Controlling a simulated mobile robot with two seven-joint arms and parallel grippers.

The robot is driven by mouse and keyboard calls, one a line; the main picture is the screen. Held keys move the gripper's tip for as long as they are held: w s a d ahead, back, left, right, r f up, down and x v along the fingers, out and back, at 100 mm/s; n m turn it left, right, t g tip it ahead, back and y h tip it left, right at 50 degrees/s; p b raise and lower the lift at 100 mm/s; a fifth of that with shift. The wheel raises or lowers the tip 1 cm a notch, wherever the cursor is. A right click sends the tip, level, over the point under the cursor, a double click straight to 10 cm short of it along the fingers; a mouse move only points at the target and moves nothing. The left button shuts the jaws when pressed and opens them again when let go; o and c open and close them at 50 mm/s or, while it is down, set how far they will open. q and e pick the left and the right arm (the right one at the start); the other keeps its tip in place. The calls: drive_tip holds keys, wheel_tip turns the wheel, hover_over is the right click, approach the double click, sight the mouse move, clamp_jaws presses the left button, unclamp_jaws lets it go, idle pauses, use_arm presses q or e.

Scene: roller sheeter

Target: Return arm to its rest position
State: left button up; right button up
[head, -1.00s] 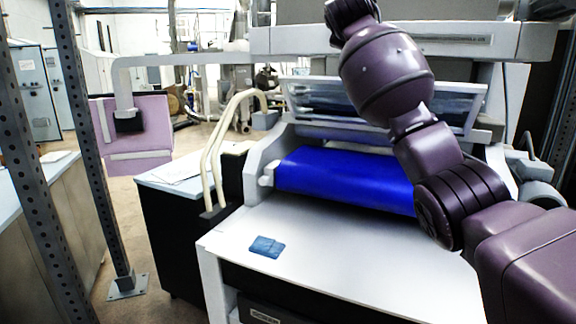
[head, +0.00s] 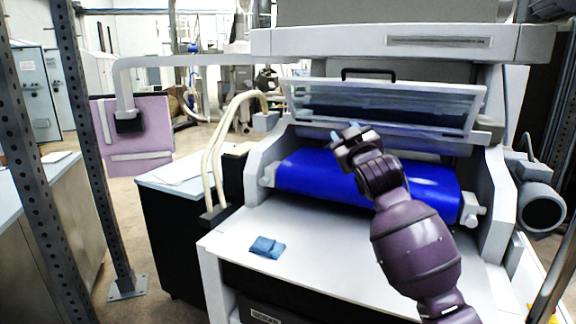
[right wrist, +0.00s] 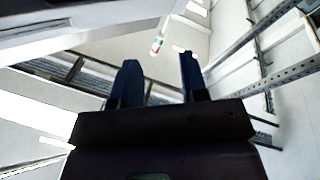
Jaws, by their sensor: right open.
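My right arm comes in from the lower right in the head view. Its gripper (head: 347,134) is in front of the sheeter's flap and above the blue roller (head: 310,172), with bluish fingertips pointing up and left. In the right wrist view the two dark blue fingers (right wrist: 158,82) stand apart with nothing between them. The roller sheeter (head: 400,42) has a tilted clear flap (head: 400,95) with a black handle (head: 368,74) at its top. My left gripper is not in view.
A white table (head: 310,240) in front of the roller holds a folded blue cloth (head: 266,247). A perforated metal post (head: 92,140) and a pinkish panel (head: 140,135) stand at left. A dark cabinet (head: 190,240) with cream tubes (head: 215,150) adjoins the table.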

drive_tip(key=s+d+f+m+g+h, duration=0.1)
drive_tip(key=s+d+f, duration=0.2)
drive_tip(key=s+f, duration=0.5)
drive_tip(key=s+d+f+m+g, duration=0.1)
drive_tip(key=s+d+f+m, duration=0.15)
drive_tip(key=f, duration=0.95)
drive_tip(key=s+d+f+m+g+h, duration=0.1)
drive_tip(key=s+d+f, duration=0.2)
drive_tip(key=s+f, duration=0.5)
drive_tip(key=s+d+f+m+g+h, duration=0.1)
drive_tip(key=s+d+f+g, duration=0.1)
drive_tip(key=s+f, duration=1)
drive_tip(key=s+d+f+m+g+h, duration=0.1)
drive_tip(key=s+d+f+g, duration=0.2)
drive_tip(key=s+f, duration=0.8)
drive_tip(key=shift+s+d+f+g, duration=0.35)
drive_tip(key=shift+s+d, duration=0.1)
drive_tip(key=shift+s, duration=0.4)
